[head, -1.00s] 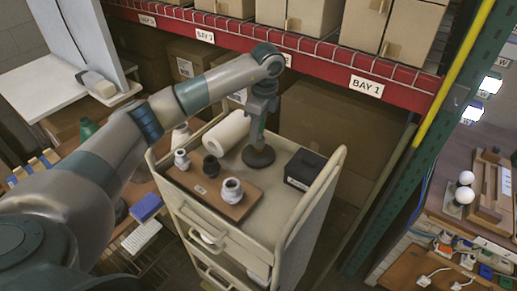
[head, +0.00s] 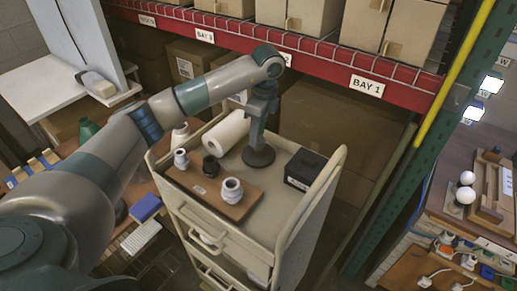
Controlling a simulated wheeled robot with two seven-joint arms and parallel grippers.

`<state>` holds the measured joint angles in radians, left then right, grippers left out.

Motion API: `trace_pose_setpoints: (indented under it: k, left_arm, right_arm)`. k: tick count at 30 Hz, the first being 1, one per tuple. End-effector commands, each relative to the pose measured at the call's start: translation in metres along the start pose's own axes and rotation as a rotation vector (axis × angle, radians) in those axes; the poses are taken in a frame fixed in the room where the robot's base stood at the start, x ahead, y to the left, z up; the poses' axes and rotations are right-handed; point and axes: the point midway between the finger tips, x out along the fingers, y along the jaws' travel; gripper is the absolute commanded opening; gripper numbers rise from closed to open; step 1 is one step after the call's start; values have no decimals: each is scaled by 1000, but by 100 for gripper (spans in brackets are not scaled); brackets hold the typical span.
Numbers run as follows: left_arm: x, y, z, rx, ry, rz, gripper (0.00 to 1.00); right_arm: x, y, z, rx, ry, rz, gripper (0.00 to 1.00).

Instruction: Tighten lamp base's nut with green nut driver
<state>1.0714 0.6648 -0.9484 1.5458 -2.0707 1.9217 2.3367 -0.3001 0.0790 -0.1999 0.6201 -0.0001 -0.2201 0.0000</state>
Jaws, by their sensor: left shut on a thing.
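My left gripper (head: 261,108) reaches in from the left above the cart and points down. It is shut on the green nut driver (head: 255,128), of which a narrow green strip shows below and beside the fingers. The driver stands about upright over the dark round lamp base (head: 259,156), which rests on the cart top. The nut is too small and too covered to make out, so I cannot tell whether the driver touches it. My right gripper is not in view.
On the cart (head: 283,206), a brown board (head: 213,205) holds several lamp sockets. A white roll (head: 228,132) lies left of the lamp base and a black box (head: 305,168) stands to its right. A red shelf beam (head: 335,72) with cartons runs behind my arm.

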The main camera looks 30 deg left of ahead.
Motion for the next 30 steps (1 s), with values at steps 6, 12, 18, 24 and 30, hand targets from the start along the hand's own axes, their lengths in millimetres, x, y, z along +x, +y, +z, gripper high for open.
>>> trace_pose_setpoints:
  k: [6,12,18,24,30]
  left_arm:
    - [0,0,0,0,0,0,3]
    - [0,0,0,0,0,0,3]
    - [4,0,0,0,0,0,3]
    - [7,0,-1,0,0,0,3]
    - [10,0,-1,0,0,0,3]
  right_arm:
    - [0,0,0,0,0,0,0]
    - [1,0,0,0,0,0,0]
    - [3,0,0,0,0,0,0]
    - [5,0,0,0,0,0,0]
    - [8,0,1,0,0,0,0]
